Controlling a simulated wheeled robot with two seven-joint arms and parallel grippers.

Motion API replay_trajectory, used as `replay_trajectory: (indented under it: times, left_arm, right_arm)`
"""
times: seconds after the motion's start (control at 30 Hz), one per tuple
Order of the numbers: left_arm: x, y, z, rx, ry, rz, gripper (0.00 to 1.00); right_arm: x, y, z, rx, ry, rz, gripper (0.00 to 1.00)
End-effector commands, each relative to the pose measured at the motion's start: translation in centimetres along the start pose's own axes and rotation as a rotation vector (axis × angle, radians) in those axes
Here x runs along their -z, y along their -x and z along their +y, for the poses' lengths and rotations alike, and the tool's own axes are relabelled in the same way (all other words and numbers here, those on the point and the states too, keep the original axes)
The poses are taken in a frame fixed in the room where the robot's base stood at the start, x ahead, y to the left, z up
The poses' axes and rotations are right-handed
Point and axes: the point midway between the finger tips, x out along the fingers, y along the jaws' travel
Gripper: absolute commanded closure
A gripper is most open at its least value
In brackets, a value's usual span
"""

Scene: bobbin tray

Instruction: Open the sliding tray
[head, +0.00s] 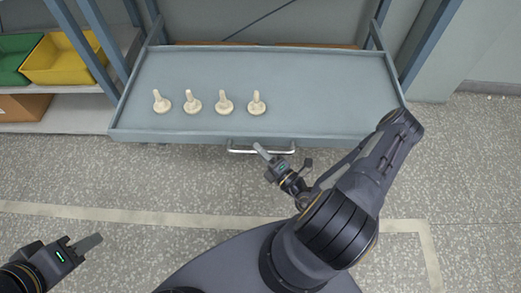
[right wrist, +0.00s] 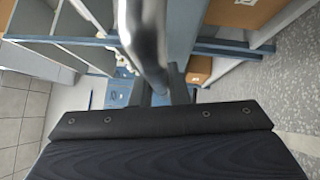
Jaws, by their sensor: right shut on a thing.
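The sliding tray (head: 330,95) is a wide blue-grey tray with a low rim, set between the posts of a blue frame. Several cream bobbins (head: 224,107) stand upright in a row on its left half. A silver bar handle (head: 240,150) is fixed to the middle of its front edge. My right gripper (head: 260,150) is at this handle and shut on it. In the right wrist view the handle (right wrist: 146,40) shows large and close, in front of the dark gripper body.
A shelf at the left holds a green bin (head: 18,60), a yellow bin (head: 65,62) and a cardboard box (head: 25,107). Blue posts (head: 425,45) flank the tray. The speckled floor (head: 150,180) in front of the tray is clear, with a pale tape line.

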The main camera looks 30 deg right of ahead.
Motion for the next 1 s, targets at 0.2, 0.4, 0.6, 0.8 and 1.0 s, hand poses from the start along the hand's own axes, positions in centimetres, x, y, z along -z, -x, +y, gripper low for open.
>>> replay_trajectory:
  times: [0.2, 0.4, 0.6, 0.8, 1.0]
  left_arm:
    - [0.0, 0.0, 0.0, 0.0, 0.0, 0.0, 0.64]
    - [0.0, 0.0, 0.0, 0.0, 0.0, 0.0, 0.64]
    - [0.0, 0.1, 0.0, 0.0, 0.0, 0.0, 0.64]
    - [0.2, 0.3, 0.1, 0.0, 0.0, 0.0, 0.64]
    - [0.2, 0.5, 0.2, 0.0, 0.0, 0.0, 0.64]
  right_arm:
    - [0.0, 0.0, -0.1, 0.001, 0.0, 0.0, 0.66]
    - [0.0, 0.0, 0.0, 0.001, 0.0, 0.0, 0.64]
    - [-0.1, 0.8, 0.0, 0.002, 0.001, -0.001, 0.64]
    - [-0.1, 4.1, -0.1, 0.004, 0.001, -0.003, 0.64]
    - [-0.1, 7.0, -0.1, 0.003, 0.001, -0.002, 0.64]
